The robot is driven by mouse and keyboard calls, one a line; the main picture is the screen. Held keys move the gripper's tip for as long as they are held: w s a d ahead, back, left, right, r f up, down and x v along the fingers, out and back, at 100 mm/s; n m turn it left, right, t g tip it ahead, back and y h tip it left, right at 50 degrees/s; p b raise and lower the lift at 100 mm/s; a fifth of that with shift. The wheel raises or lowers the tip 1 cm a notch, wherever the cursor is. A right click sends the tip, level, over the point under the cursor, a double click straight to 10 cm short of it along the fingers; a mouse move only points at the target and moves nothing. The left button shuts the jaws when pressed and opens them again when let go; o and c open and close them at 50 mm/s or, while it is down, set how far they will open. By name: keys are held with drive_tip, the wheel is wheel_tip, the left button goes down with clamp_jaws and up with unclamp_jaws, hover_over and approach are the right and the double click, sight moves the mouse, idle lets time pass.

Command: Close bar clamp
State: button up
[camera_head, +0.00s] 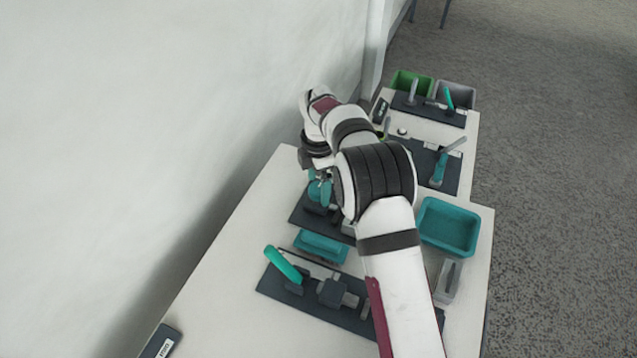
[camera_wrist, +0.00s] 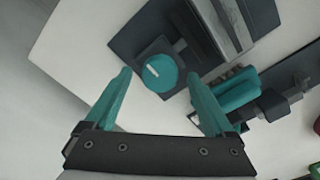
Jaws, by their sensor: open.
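In the wrist view a round teal knob (camera_wrist: 160,72) with a white mark sits on a dark base (camera_wrist: 126,43). A teal handle (camera_wrist: 236,92) lies to its right beside dark clamp parts (camera_wrist: 276,103). My gripper (camera_wrist: 158,76) is open and empty, its teal fingers on either side of the knob in the picture; the height gap is unclear. In the head view my gripper (camera_head: 320,188) is over a dark plate (camera_head: 300,216), partly hidden by my arm. A front fixture has a raised, tilted teal handle (camera_head: 283,264). I cannot tell which fixture is the bar clamp.
A small teal tray (camera_head: 321,247) lies between two fixtures. A larger teal tray (camera_head: 448,228) and a grey holder (camera_head: 447,281) are at the right. Fixtures with teal handles (camera_head: 439,169) stand further back, near green (camera_head: 411,84) and grey bins (camera_head: 456,95). A wall borders the left.

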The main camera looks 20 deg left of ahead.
drive_tip(key=shift+f, duration=0.3)
drive_tip(key=shift+c, duration=0.3)
drive_tip(key=c, duration=1.3)
